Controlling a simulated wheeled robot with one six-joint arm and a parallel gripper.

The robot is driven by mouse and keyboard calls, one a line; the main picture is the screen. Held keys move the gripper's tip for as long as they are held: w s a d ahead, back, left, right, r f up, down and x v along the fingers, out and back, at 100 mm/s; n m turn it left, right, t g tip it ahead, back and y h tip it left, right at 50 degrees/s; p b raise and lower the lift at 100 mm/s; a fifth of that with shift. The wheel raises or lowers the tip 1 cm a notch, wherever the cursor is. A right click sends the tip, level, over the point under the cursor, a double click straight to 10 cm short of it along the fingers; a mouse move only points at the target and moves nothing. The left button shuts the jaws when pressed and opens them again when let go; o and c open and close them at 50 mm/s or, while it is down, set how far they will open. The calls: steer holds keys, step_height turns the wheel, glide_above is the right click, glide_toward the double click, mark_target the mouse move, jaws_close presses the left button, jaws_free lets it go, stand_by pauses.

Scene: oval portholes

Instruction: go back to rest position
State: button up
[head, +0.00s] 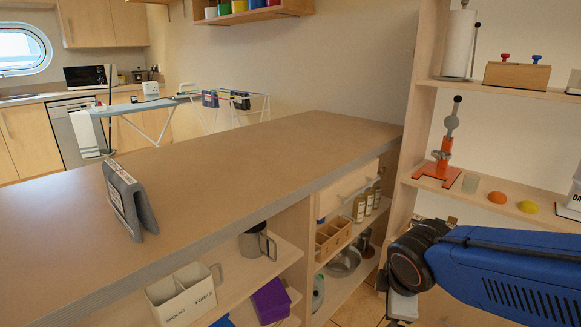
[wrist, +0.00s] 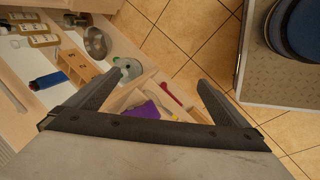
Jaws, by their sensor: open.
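My gripper (wrist: 159,77) shows in the wrist view with its two dark fingers spread wide apart and nothing held between them. It points down over an open shelf unit and the tiled floor. In the head view my blue arm comes in from the right edge, in front of the tall shelf. Its dark wrist joint is near the lower right, and only a small grey part shows below it; the fingers cannot be made out there.
A long counter (head: 260,160) runs across the head view, with a grey folded stand (head: 130,200) on it. Shelves below hold a wooden box (head: 333,238), a mug (head: 257,243) and a white two-part holder (head: 182,293). A tall shelf's orange press (head: 440,165) stands behind my arm.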

steer(key=s+d+r+m, duration=0.5)
steer(key=s+d+m, duration=0.2)
steer(key=m, duration=0.8)
steer(key=shift+s+d+r+y, duration=0.15)
steer(key=shift+s+r+y, duration=0.15)
steer(key=shift+s, duration=0.95)
